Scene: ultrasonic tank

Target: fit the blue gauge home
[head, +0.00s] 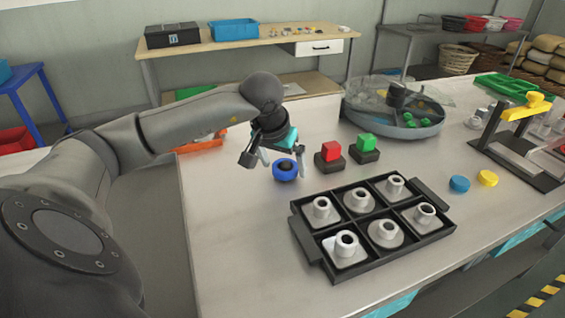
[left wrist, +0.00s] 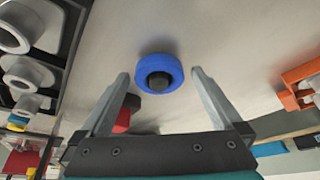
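The blue gauge (head: 285,171), a thick blue round body with a black knob in its middle, is at the worktable just below my left gripper. It shows whole in the left wrist view (left wrist: 148,66). My left gripper (head: 284,163) is open, its fingers on either side of the gauge with a visible gap on each side in the wrist view. A black tray (head: 297,226) to the right and nearer holds several pale grey hollow bushings on bases, in two rows. My right gripper is not in view.
A red block (head: 331,151) and a green block (head: 366,142) on black bases stand right of the gauge. A round tank (head: 385,128) is behind them. A blue disc (head: 459,184) and a yellow disc (head: 488,178) lie right. The table left of the tray is clear.

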